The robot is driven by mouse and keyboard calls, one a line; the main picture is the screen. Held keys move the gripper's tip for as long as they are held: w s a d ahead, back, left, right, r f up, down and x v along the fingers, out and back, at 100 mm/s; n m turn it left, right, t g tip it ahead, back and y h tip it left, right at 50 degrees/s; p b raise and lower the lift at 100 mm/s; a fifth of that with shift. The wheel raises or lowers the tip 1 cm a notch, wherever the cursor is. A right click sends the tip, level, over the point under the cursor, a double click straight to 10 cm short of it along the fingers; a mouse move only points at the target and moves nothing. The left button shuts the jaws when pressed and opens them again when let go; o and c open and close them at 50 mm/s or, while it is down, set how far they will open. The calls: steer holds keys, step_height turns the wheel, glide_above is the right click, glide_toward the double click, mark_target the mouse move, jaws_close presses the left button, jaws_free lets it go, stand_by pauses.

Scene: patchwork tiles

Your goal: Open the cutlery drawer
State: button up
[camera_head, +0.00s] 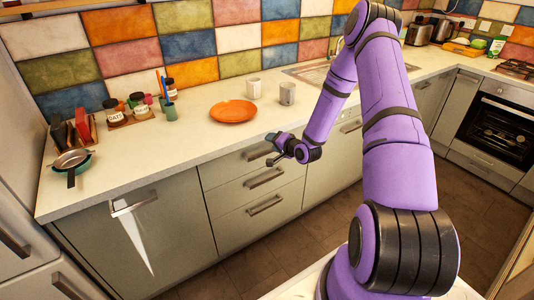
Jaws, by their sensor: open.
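A stack of three grey drawers stands under the counter, all flush with the cabinet front. The top drawer (229,166) has a dark bar handle (257,153). The middle drawer has its own bar handle (265,178), and so does the bottom drawer (238,222). No label tells which one holds cutlery. My gripper (273,148) is open, with nothing seen between its fingers. It is at the right end of the top drawer's handle and overlaps it in the picture. I cannot tell whether it touches the handle.
The counter (190,155) above holds an orange plate (233,111), two cups (287,93), jars (112,109) and a pan (71,160). A towel (135,236) hangs on the left cabinet. An oven (497,126) is at the right. The floor (262,262) before the drawers is clear.

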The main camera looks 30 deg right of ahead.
mark_target(268, 153)
steer(key=s+d+f+m+t+h, duration=0.15)
steer(key=s+f+m+t, duration=0.35)
steer(key=f, duration=0.5)
steer(key=shift+m+g, duration=0.6)
steer(key=shift+g, duration=0.1)
steer(key=w, duration=1.1)
steer(key=shift+w+a+r, duration=0.25)
steer(key=shift+a, duration=0.05)
steer(key=shift+c, duration=0.5)
jaws_close()
